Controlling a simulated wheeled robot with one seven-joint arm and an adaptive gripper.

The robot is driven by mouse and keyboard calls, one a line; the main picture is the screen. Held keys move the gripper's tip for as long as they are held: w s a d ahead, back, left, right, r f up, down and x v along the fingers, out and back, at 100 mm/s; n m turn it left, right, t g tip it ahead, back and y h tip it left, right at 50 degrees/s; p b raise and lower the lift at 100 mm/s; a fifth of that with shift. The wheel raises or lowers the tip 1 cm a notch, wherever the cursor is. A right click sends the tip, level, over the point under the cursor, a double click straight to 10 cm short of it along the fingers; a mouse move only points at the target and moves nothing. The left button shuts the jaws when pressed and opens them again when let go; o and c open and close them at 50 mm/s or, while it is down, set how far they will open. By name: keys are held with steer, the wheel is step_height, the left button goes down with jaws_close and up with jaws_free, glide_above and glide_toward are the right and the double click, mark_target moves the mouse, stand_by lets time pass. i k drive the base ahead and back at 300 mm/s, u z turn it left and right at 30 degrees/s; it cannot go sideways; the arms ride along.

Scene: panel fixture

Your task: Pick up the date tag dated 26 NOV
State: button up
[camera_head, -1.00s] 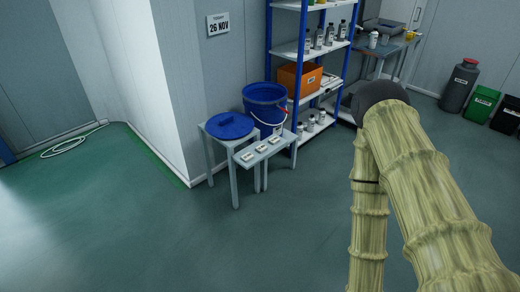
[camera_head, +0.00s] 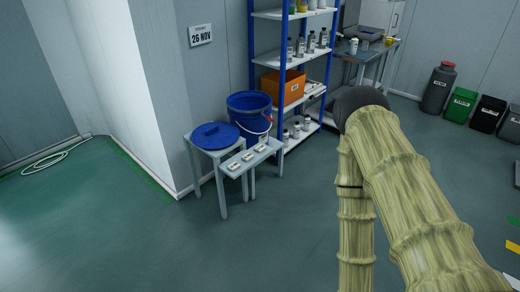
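Several small pale tags lie in a row on a narrow grey bench: a near one (camera_head: 233,166), a middle one (camera_head: 247,157) and a far one (camera_head: 261,148). Their print is too small to read, so I cannot tell which is dated 26 NOV. The bench (camera_head: 273,143) stands in front of a stool. My arm, in a ribbed yellowish sleeve, fills the right side, well to the right of the bench. My gripper is not in view.
A blue lid (camera_head: 214,135) lies on a grey stool beside a blue bucket (camera_head: 249,112). A blue-framed shelf (camera_head: 282,64) with bottles and an orange box (camera_head: 283,87) stands behind. Bins (camera_head: 462,104) line the right wall. A hose (camera_head: 45,163) lies far left. The foreground floor is clear.

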mark_target(249, 157)
steer(key=u, duration=0.35)
steer(key=i, duration=2.05)
steer(key=z, duration=0.1)
